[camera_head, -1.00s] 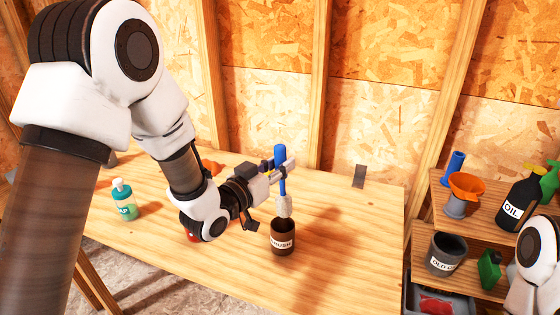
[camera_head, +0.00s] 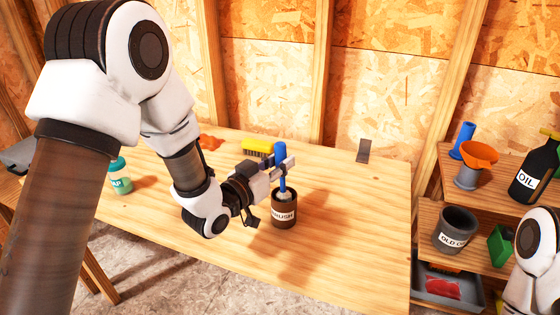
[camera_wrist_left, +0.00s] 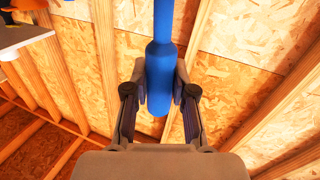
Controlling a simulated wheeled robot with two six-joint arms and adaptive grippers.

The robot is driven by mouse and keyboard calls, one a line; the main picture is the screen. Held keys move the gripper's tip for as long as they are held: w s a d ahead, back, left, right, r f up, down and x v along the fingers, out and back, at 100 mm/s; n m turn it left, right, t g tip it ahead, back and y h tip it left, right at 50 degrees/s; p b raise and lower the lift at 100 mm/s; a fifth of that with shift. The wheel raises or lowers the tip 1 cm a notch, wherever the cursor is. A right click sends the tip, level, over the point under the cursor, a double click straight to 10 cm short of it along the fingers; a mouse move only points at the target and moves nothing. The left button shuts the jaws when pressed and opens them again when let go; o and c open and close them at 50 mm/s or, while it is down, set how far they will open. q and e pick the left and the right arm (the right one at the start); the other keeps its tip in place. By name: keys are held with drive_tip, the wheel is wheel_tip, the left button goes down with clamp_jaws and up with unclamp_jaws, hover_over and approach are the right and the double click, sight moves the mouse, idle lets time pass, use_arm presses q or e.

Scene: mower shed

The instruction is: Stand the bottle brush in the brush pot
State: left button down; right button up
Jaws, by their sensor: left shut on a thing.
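The bottle brush (camera_head: 281,153) has a blue handle and a pale bristle head. It is upright, with its head down inside the mouth of the brush pot (camera_head: 284,217), a brown pot with a white label. My left gripper (camera_head: 284,166) is shut on the blue handle above the pot. In the left wrist view the blue handle (camera_wrist_left: 160,75) stands between the two fingers (camera_wrist_left: 160,95). The lower part of the bristles is hidden by the pot wall, so I cannot tell whether they touch the bottom. My right gripper is not in view.
A soap bottle (camera_head: 120,177) stands at the table's left. A yellow brush (camera_head: 258,149) lies behind my left gripper. At right, shelves hold an orange funnel (camera_head: 479,155), an oil bottle (camera_head: 535,175) and an old-oil can (camera_head: 456,230). The table right of the pot is clear.

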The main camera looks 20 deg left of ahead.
use_arm(q)
drive_tip(key=c, duration=0.9)
unclamp_jaws()
drive_tip(key=v, duration=0.7)
drive_tip(key=shift+s+a, duration=0.15)
drive_tip(key=shift+s, duration=0.1)
